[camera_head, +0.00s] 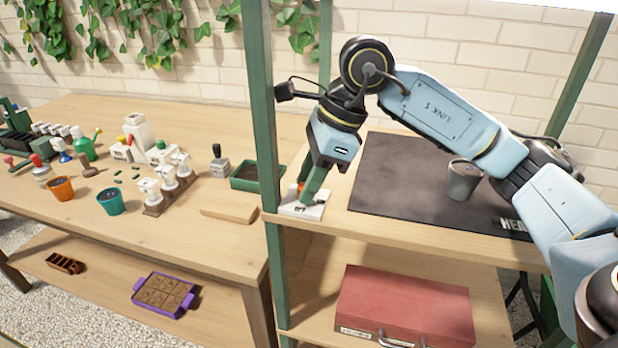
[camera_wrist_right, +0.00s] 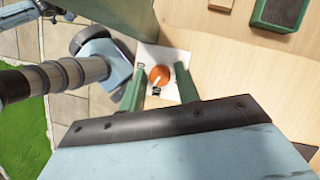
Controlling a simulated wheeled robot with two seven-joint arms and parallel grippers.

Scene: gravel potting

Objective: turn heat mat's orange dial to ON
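The heat mat (camera_head: 400,180) is a dark flat sheet on the upper shelf, with partly visible white lettering at its right front corner. Its orange dial (camera_wrist_right: 159,75) sits on a white plate (camera_head: 303,211) left of the mat. A pale pointer line on the dial slants toward a small dark label, too small to read. My right gripper (camera_head: 314,188) points down over the plate. In the right wrist view its green fingers (camera_wrist_right: 159,84) stand apart on either side of the dial, with narrow gaps showing. In the head view the fingers mostly hide the dial. My left gripper is out of view.
A grey pot (camera_head: 463,182) stands on the mat. A green post (camera_head: 262,130) rises close left of my right gripper. A green tray (camera_head: 258,178) and a wooden block (camera_head: 230,213) lie on the left bench. A red case (camera_head: 405,305) is on the shelf below.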

